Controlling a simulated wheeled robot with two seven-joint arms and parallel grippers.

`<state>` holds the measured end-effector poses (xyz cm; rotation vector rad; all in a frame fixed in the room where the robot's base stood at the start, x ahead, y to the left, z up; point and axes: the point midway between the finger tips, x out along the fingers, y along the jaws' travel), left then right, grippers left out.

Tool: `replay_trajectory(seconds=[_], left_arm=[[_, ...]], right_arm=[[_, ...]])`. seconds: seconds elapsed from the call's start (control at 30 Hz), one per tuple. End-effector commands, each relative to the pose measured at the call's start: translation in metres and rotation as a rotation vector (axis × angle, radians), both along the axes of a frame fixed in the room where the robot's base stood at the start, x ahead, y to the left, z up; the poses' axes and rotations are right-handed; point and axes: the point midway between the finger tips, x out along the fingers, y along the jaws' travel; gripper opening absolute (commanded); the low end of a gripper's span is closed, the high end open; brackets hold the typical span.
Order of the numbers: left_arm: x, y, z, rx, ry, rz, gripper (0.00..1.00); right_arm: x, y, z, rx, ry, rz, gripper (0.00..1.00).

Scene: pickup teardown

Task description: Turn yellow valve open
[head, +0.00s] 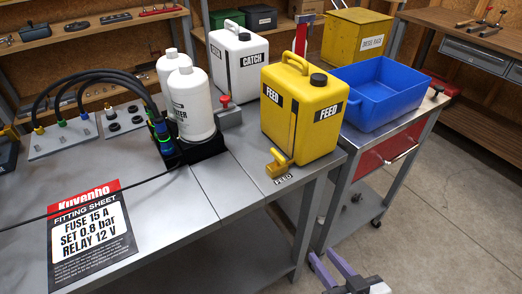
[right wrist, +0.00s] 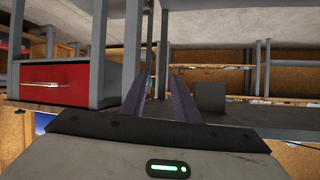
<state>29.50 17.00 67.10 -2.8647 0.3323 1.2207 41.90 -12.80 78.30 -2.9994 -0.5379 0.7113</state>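The yellow valve (head: 278,162) sits at the front foot of the yellow FEED can (head: 303,112), near the right end of the metal bench. A small FEED label lies just in front of it. My right gripper (head: 330,265) is low at the bottom of the head view, below bench height and apart from the valve. Its two purple fingers are spread with a gap between them. They also show in the right wrist view (right wrist: 161,95), with nothing between them. My left gripper is not in view.
A white CATCH can (head: 239,60), a white filter bottle (head: 190,104) and a red button (head: 225,101) stand behind and left of the valve. A blue bin (head: 378,95) stands on the cart at right. A fitting sheet (head: 90,232) lies front left. Floor at right is clear.

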Motion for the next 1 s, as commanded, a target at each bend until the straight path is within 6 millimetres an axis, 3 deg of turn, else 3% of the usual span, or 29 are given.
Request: replay_trajectory(seconds=[0.03,0.1,0.2,0.33,0.5,1.0], left_arm=[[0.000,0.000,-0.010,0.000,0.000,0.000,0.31],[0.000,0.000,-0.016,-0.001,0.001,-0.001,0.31],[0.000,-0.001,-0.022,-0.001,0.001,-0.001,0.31],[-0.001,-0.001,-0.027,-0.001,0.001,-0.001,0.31],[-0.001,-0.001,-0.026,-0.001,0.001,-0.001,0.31],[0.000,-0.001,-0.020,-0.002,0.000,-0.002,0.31]], right_arm=[[0.030,0.011,0.031,0.019,-0.102,0.045,0.28],[0.055,0.027,0.072,0.052,-0.206,0.102,0.28],[0.075,0.046,0.122,0.089,-0.323,0.177,0.28],[0.085,0.061,0.162,0.117,-0.410,0.244,0.28],[0.093,0.071,0.179,0.132,-0.442,0.271,0.28],[0.159,0.119,0.179,0.131,-0.441,0.268,0.28]])
